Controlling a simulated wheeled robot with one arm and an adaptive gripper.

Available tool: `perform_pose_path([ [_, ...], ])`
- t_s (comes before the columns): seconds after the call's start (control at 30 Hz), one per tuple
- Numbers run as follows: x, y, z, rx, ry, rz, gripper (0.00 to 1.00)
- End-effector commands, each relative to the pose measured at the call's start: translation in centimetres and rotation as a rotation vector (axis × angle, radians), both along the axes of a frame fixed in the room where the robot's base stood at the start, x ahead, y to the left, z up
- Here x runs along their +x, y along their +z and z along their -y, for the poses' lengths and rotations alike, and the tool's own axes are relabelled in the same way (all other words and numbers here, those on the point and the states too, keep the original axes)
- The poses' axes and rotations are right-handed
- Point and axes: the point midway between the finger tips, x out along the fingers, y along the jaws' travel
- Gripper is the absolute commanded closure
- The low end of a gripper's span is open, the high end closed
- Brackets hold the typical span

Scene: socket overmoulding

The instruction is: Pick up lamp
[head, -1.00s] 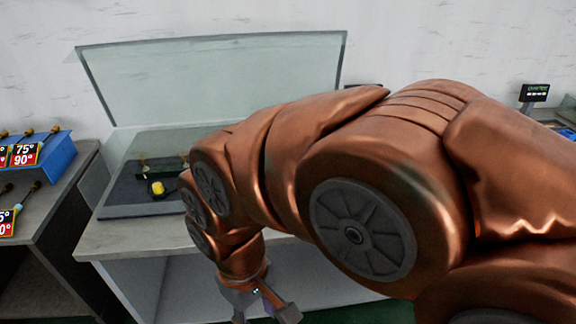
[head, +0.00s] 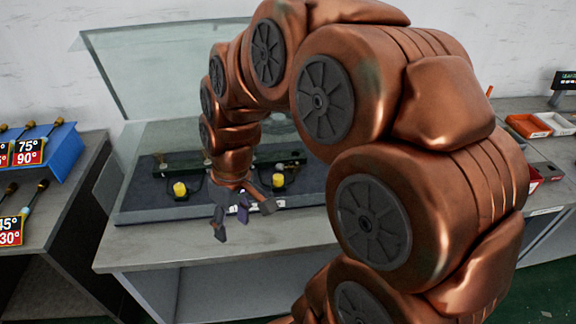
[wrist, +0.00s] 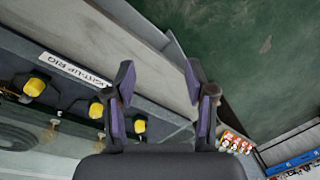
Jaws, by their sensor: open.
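My gripper (head: 242,218) is open and empty, hanging fingers down by the front edge of a dark rig (head: 150,205) on the grey bench. In the wrist view its two fingers (wrist: 160,85) stand apart, with the bench edge between them. Yellow-topped pieces stand on the rig, one left of the gripper (head: 180,189) and one just behind it (head: 278,180). The wrist view shows several, including one at the far left (wrist: 35,87). Faint bulb-like shapes (wrist: 52,132) lie behind them there; I cannot tell whether one is the lamp.
A clear lid (head: 150,75) stands tilted up over the rig, partly behind my arm. A blue rack (head: 45,150) with angle signs is on the left bench. Red and white trays (head: 540,124) lie on the right bench. The bench front (head: 180,245) is bare.

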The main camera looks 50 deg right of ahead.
Motion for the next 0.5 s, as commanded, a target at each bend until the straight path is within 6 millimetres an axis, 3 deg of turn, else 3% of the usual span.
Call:
perform_pose_path([
  [0.2,6.2,-0.9,6.3,0.043,0.008,0.106,0.45],
  [0.37,9.5,-2.0,12.2,0.047,0.004,0.19,0.45],
  [0.5,11.5,-3.4,18.5,0.03,-0.012,0.263,0.45],
])
